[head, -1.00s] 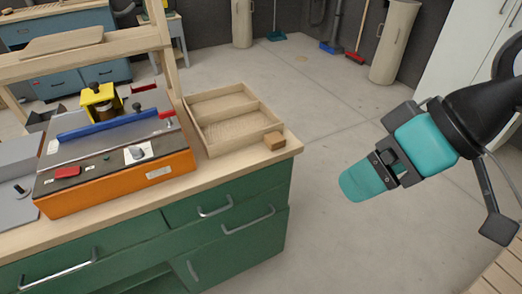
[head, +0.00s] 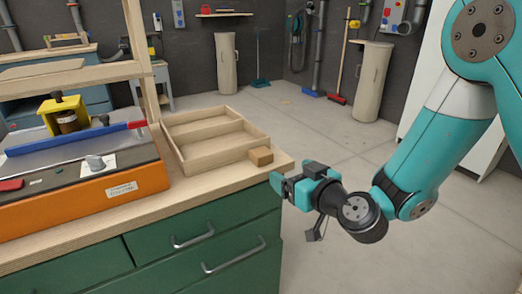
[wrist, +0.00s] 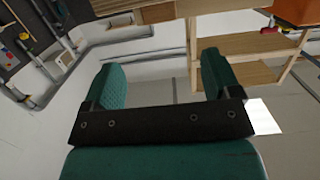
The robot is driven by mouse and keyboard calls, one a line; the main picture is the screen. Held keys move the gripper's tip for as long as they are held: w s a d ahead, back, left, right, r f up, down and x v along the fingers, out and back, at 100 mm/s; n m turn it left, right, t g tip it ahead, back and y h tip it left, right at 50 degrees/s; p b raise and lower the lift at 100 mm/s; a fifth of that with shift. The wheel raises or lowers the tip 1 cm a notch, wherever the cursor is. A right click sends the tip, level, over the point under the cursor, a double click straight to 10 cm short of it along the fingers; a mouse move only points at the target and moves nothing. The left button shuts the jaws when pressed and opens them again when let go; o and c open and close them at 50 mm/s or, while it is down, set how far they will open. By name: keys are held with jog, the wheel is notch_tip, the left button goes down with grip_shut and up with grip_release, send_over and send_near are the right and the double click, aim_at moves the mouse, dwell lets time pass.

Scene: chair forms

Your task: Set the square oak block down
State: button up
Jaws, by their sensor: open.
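The square oak block (head: 261,156) sits on the front right corner of the wooden bench top (head: 225,183), close beside the right end of the wooden tray (head: 215,138). My gripper (head: 289,183) is just right of the bench corner, a little apart from the block and around bench-top height. Its teal fingers are apart and empty. In the wrist view my gripper (wrist: 160,66) also shows open, with nothing between the fingers. A brown shape at the top of that view may be the block, but I cannot tell surely.
The tray has divided compartments, which look empty. An orange machine (head: 100,205) with a blue bar stands left of it. Green drawers (head: 210,230) with metal handles are below the bench top. Open grey floor (head: 330,130) lies to the right and behind.

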jog(key=p, duration=0.8)
send_near(262, 152)
jog(key=x, duration=0.4)
jog(key=shift+w+a+f, duration=0.4)
jog(key=shift+w+a, duration=0.05)
jog(key=shift+w, duration=0.15)
jog(key=shift+w+a+p, duration=0.2)
jog(key=shift+w+p, duration=0.1)
jog(key=shift+p, duration=0.1)
jog(key=shift+p+x, duration=0.65)
jog(key=shift+x, duration=1.5)
jog(key=c, duration=1)
jog(key=shift+c, duration=0.4)
jog(key=shift+r, duration=0.2)
